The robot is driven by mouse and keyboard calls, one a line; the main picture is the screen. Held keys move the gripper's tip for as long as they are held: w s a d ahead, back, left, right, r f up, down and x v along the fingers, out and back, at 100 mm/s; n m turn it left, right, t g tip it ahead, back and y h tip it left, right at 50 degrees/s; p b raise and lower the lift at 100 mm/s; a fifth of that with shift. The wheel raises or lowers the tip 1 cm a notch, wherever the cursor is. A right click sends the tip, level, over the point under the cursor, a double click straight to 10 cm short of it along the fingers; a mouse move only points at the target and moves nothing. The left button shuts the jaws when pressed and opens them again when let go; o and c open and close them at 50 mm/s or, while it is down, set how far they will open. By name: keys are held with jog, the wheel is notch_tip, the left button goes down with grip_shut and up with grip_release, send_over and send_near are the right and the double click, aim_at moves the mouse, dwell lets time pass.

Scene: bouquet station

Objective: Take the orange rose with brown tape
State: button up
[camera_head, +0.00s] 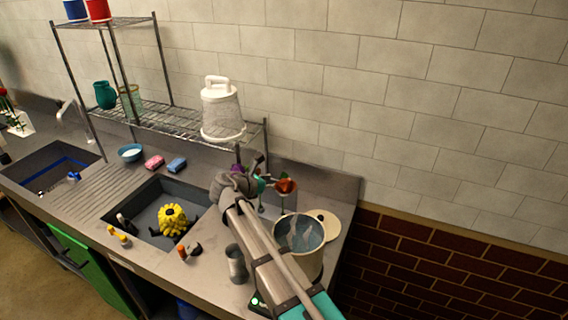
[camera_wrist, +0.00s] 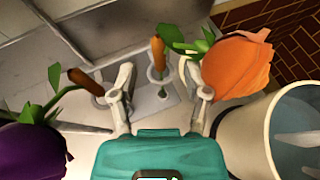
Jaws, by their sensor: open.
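The orange rose (camera_wrist: 238,65) lies to the right in the wrist view, its bloom beside my right finger. Green leaves (camera_wrist: 178,38) reach left from it towards an upright orange-brown taped piece (camera_wrist: 157,52). This piece stands in a small pale ring-shaped holder (camera_wrist: 160,74), between and just beyond my fingertips. My gripper (camera_wrist: 159,85) is open, one finger on each side of the holder, and nothing is clasped. In the head view the orange rose (camera_head: 286,185) shows right of my wrist, which hides most of the stem and holder.
A purple rose (camera_wrist: 30,150) with a similar orange-brown wrap (camera_wrist: 86,81) is left of my gripper. A pale bucket (camera_wrist: 245,135) stands close on the right. A wire shelf (camera_head: 165,121) and tiled wall are behind; a sink (camera_head: 150,198) with a yellow object lies left.

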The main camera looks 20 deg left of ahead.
aim_at(283, 189)
jog(key=b+x, duration=0.2)
jog(key=x, duration=0.3)
jog(key=shift+w+f, duration=0.1)
jog(key=shift+f, duration=0.05)
dwell(0.6)
grip_shut()
